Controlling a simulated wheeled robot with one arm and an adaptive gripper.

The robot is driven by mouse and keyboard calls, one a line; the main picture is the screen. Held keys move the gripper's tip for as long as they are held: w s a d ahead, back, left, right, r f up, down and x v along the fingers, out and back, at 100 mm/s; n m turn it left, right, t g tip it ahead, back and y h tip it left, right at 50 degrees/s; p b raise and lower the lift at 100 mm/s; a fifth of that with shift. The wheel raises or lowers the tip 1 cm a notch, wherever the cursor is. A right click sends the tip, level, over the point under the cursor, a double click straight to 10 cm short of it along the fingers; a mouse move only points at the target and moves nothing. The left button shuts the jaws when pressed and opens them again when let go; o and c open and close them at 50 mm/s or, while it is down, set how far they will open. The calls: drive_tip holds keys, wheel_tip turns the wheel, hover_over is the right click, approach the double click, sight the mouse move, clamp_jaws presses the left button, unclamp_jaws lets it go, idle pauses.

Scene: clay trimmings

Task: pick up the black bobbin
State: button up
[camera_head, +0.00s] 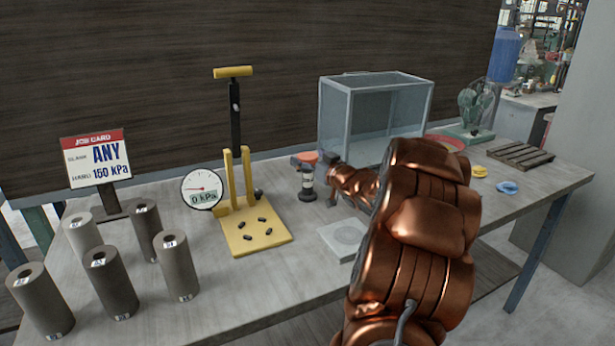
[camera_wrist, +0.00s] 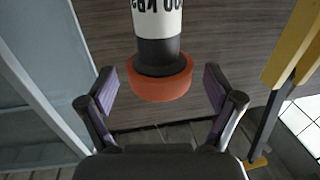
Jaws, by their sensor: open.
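The black bobbin (camera_head: 307,184) stands upright on the grey table, near the middle in the head view. My gripper (camera_head: 316,160) is at the bobbin's top in the head view. In the wrist view my gripper (camera_wrist: 160,82) is open, one finger on each side, with a visible gap to the orange end. My copper-coloured arm hides the table to the right.
A yellow pump (camera_head: 252,236) with small black pieces on its base and a gauge (camera_head: 203,188) stand left of the bobbin. A glass case (camera_head: 345,122) stands close behind. A flat pale plate (camera_head: 343,238) lies in front. Several brown cylinders stand at the left.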

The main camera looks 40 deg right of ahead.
drive_tip(key=shift+w, duration=0.4)
clamp_jaws()
idle(0.6)
